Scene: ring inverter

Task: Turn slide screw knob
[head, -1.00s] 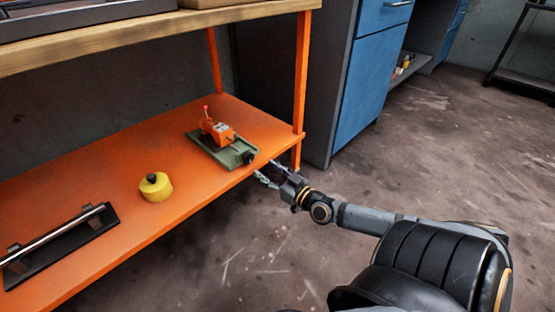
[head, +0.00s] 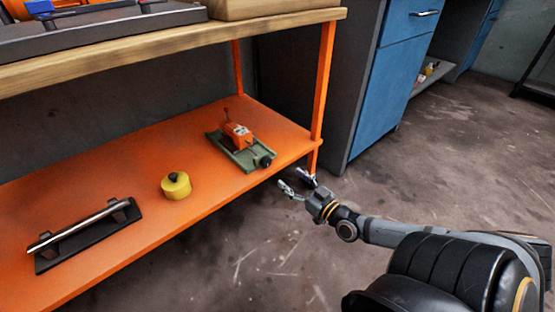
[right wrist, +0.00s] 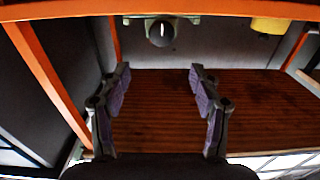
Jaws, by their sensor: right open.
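The slide screw knob (head: 265,161) is a small black round knob on the front end of a green slide base (head: 238,156). An orange block with a thin upright lever (head: 236,132) sits on the base. My right gripper (head: 294,182) is open and empty, in front of the shelf's edge, apart from the knob and to its lower right. In the right wrist view the knob (right wrist: 160,32) shows beyond the two spread fingers (right wrist: 158,76), roughly centred between them. My left gripper is in neither view.
The slide stands on an orange lower shelf (head: 130,200) beneath a wooden top (head: 170,40). A yellow cylinder (head: 176,187) and a black-based bar handle (head: 88,235) are to its left. An orange leg (head: 322,85) stands close to my gripper. Floor in front is clear.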

